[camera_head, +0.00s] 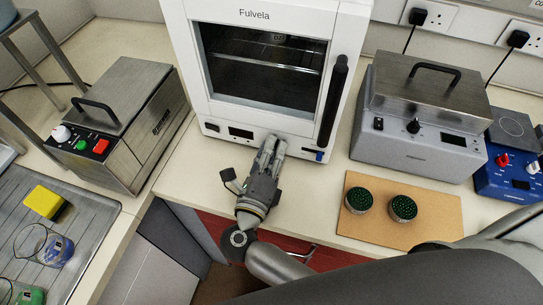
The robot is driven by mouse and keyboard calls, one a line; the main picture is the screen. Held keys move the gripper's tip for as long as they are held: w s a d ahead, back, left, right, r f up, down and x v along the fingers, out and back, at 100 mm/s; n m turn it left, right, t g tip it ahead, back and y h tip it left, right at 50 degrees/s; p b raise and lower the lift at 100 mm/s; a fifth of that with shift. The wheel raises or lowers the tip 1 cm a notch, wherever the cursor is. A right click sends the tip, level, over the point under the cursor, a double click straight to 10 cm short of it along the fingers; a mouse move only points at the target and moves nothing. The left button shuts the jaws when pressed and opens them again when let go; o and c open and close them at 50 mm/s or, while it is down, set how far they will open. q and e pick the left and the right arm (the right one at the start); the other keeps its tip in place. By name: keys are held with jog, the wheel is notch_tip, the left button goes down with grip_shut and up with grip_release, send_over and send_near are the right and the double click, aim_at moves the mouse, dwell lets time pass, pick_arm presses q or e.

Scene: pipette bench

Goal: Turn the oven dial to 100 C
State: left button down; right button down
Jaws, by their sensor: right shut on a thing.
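The oven (180,45) is white, with a dark glass door and the name Fulvela above it. Its lower front panel carries a small dark display (241,133) left of my gripper. My right gripper (271,145) reaches up to this panel from the front, and its fingers are shut on the oven dial. The fingers hide the dial, so its pointer and scale cannot be read. The display is too small to read. My left gripper is not in view.
A grey water bath (420,140) and a blue hotplate (510,178) stand right of the oven. A cork board (440,225) with two green-topped round items lies in front. A metal box with a handle (125,120) stands left.

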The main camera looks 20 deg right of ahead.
jog(key=shift+m+b, duration=0.8)
jog(key=shift+m, duration=0.1)
jog(key=c, duration=1.2)
grip_release()
jog(key=shift+s+a, duration=0.1)
jog(key=v, duration=0.7)
jog(key=shift+s+a, duration=0.1)
